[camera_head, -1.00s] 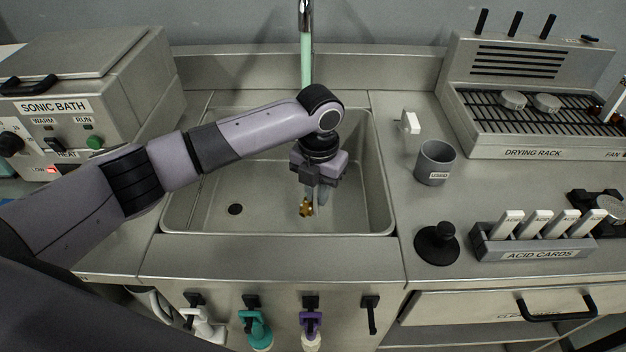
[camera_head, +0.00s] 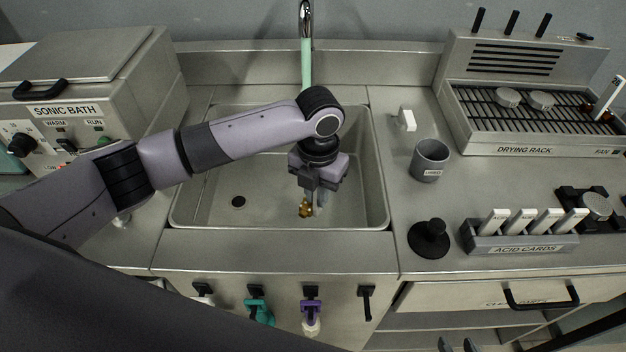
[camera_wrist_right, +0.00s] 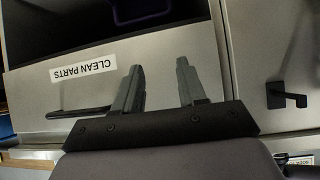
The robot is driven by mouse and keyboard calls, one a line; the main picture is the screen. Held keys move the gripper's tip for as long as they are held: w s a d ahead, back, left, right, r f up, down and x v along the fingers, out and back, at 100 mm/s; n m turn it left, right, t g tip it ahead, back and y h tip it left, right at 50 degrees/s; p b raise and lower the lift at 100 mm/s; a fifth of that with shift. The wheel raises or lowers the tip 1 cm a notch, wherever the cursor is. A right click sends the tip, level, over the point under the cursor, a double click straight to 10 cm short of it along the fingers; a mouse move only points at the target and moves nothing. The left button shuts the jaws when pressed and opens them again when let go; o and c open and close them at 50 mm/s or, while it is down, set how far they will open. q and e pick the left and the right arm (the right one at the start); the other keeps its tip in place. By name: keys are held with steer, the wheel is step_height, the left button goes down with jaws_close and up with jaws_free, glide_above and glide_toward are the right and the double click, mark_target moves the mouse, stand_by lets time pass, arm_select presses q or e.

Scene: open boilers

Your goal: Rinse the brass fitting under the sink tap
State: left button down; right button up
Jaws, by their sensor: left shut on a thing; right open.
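The brass fitting (camera_head: 305,208) is small and gold-coloured. My left gripper (camera_head: 316,196) is shut on it and holds it low inside the sink basin (camera_head: 215,190). The sink tap (camera_head: 306,20) stands at the back, with a pale green length (camera_head: 306,62) running down behind my left arm. The lower end of that length is hidden by the arm, so I cannot tell whether water reaches the fitting. My right gripper (camera_wrist_right: 157,88) is open and empty in the right wrist view, in front of a drawer labelled "CLEAN PARTS" (camera_wrist_right: 30,95).
The sonic bath (camera_head: 85,75) stands left of the sink. A grey mug (camera_head: 429,160), a black knob-topped disc (camera_head: 429,240) and the acid cards holder (camera_head: 520,240) are on the right counter. The drying rack (camera_head: 530,135) is behind them.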

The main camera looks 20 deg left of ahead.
arm_select(q)
steer(key=shift+r, duration=4.7)
